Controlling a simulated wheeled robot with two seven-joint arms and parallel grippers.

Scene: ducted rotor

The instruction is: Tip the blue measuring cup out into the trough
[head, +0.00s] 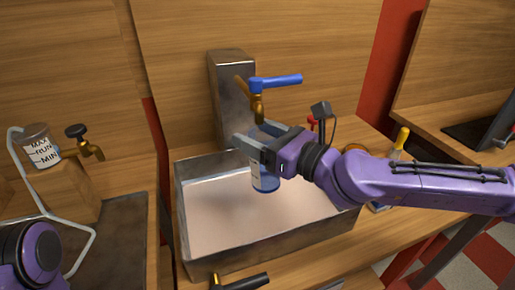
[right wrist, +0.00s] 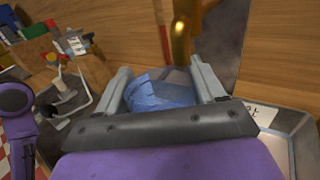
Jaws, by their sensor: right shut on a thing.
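The blue measuring cup (head: 264,181) is a see-through blue vessel with a pale label. It hangs roughly upright over the trough, clear of its floor. My right gripper (head: 250,139) is shut on the cup, just below the tap. In the right wrist view the cup (right wrist: 162,92) sits between the two fingers; what is inside it cannot be made out. The trough (head: 190,232) is a metal-walled basin with a pale floor, below the cup. My left gripper is not in view; only a purple part of my left arm shows at the lower left.
A brass tap with a blue lever (head: 276,83) stands on a metal column (head: 231,100) close above my right gripper. A labelled jar (head: 40,147) on a wooden block is at the left. A black-handled fitting (head: 245,281) is at the trough's front.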

